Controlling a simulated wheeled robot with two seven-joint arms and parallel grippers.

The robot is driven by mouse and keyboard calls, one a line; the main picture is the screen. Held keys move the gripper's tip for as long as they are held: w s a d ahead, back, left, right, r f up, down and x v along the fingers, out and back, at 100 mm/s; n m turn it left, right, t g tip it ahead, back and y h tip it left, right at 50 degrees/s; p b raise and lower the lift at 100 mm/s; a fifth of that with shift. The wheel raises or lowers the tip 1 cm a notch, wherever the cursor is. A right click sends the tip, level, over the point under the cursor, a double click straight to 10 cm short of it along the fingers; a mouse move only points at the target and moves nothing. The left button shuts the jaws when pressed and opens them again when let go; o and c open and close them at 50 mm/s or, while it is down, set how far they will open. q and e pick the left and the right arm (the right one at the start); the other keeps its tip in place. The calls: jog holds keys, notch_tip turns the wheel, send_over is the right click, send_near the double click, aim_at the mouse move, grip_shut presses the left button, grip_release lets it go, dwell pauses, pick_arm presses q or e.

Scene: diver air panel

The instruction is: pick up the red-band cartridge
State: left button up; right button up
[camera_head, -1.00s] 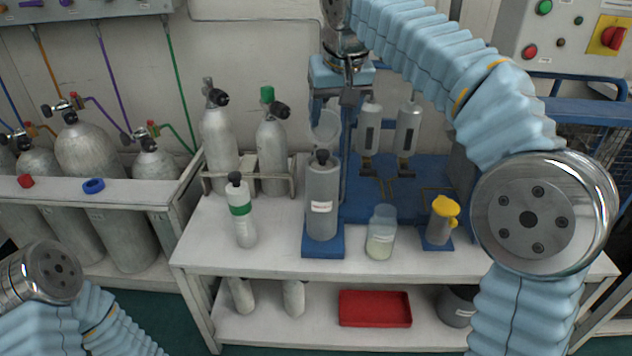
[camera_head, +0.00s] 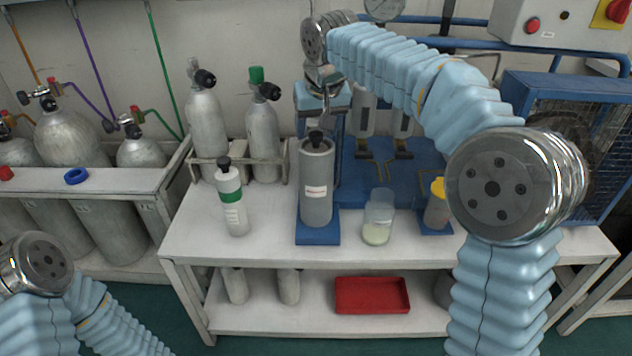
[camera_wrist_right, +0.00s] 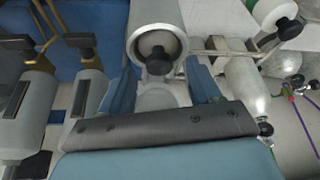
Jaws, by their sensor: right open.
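No cartridge with a clear red band shows. A white bottle-like cartridge with a green band (camera_head: 231,197) and black knob stands upright at the front left of the bench. My right gripper (camera_head: 325,100) is open, above and behind this cylinder.
A clear jar (camera_head: 378,217) and a yellow-topped fitting (camera_head: 437,205) stand right of the cylinder. Two grey bottles (camera_head: 262,140) stand in a rack behind. A red tray (camera_head: 371,296) and pale bottles (camera_head: 288,286) are on the lower shelf.

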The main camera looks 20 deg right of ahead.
jog(key=shift+w+f, duration=0.25)
jog(key=shift+f, duration=0.4)
grip_shut()
jog(key=shift+r, duration=0.1)
